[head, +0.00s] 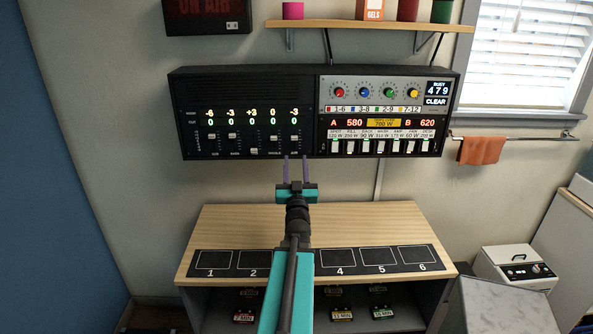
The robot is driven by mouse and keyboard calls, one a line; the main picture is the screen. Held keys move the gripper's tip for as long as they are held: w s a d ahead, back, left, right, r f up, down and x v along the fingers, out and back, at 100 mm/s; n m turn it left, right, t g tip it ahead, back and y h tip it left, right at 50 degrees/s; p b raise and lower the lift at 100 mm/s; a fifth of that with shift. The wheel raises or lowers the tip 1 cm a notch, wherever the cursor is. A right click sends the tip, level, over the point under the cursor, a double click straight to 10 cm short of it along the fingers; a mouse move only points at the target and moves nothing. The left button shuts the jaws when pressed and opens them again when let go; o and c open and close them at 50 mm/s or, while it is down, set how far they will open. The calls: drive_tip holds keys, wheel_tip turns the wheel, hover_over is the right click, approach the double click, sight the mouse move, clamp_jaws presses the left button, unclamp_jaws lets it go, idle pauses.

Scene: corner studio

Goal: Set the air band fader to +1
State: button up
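The black mixer panel (190,90) on the wall has several vertical faders at its left part. The air fader (295,137) is the rightmost of these, with its cap near mid-slot. Above it, the upper readout shows -3 in yellow and the lower readout (294,121) shows 0 in green. My gripper (295,158) is just below the air fader in the picture, by the panel's lower edge. Its two purple fingers point up and stand apart with nothing visible between them. I cannot tell whether the tips touch the panel.
The other fader caps stand left of the air fader; the middle one (253,152) sits low. A switch and knob panel (390,105) adjoins on the right. A shelf (370,25) hangs above. A wooden bench (215,222) with numbered pads stands below my gripper.

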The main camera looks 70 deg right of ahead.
drive_tip(key=shift+s+a+p, duration=0.2)
drive_tip(key=shift+a+p, duration=0.25)
drive_tip(key=shift+p, duration=1.6)
drive_tip(key=shift+s+a+p, duration=0.2)
drive_tip(key=shift+a+p, duration=0.25)
drive_tip(key=shift+p, duration=1.6)
drive_tip(key=shift+p+v, duration=0.55)
drive_tip(key=shift+v, duration=1)
drive_tip(key=shift+d+f, duration=0.1)
drive_tip(key=shift+f, duration=0.05)
